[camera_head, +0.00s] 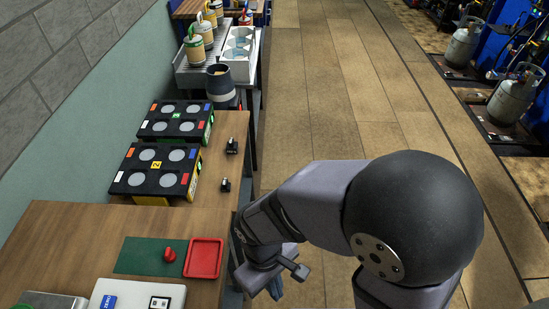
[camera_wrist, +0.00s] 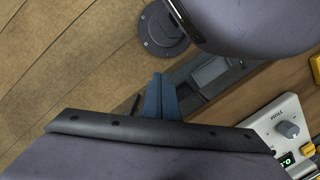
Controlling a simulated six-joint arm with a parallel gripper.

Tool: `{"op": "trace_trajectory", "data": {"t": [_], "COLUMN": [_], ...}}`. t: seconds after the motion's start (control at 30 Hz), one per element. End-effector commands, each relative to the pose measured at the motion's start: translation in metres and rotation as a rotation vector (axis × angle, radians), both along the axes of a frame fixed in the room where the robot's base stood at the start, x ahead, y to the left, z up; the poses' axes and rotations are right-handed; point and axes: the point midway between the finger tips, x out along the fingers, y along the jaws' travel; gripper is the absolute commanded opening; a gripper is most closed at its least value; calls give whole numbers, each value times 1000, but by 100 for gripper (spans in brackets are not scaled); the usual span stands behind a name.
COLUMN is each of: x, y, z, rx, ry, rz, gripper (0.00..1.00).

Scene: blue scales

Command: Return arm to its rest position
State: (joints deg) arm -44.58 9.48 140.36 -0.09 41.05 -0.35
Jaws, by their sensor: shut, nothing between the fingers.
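My gripper (camera_wrist: 160,98) shows in the wrist view as two blue-grey fingers pressed together with nothing between them. In the head view my gripper (camera_head: 276,289) is low in the picture, just right of the wooden table's edge, and is partly hidden by my own wrist. My arm is bent, with its large dark rounded joint at the lower right over the floor. The gripper is apart from the objects on the table.
The wooden table (camera_head: 62,232) holds a green mat (camera_head: 138,256) with a red object (camera_head: 169,254), a red tray (camera_head: 204,258) and white devices (camera_head: 135,295). Black four-circle units (camera_head: 155,170) stand behind. The tiled floor (camera_head: 310,100) is clear; gas cylinders (camera_head: 513,97) stand far right.

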Motion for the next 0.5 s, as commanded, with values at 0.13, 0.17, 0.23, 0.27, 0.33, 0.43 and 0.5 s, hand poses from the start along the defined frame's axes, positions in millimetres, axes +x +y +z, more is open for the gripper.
{"op": "trace_trajectory", "data": {"t": [0.13,0.17,0.23,0.27,0.33,0.43,0.5], "x": [15,19,28,34,46,57,62], "y": [-50,-58,-75,-82,-97,-118,-131], "z": [11,14,20,23,30,38,41], "rx": [21,27,43,50,66,78,80], "ry": [-27,-36,-65,-79,-113,-153,-170], "rz": [-232,-277,-377,-418,-508,-615,-674], "gripper": [0,0,0,0,0,0,0]}}
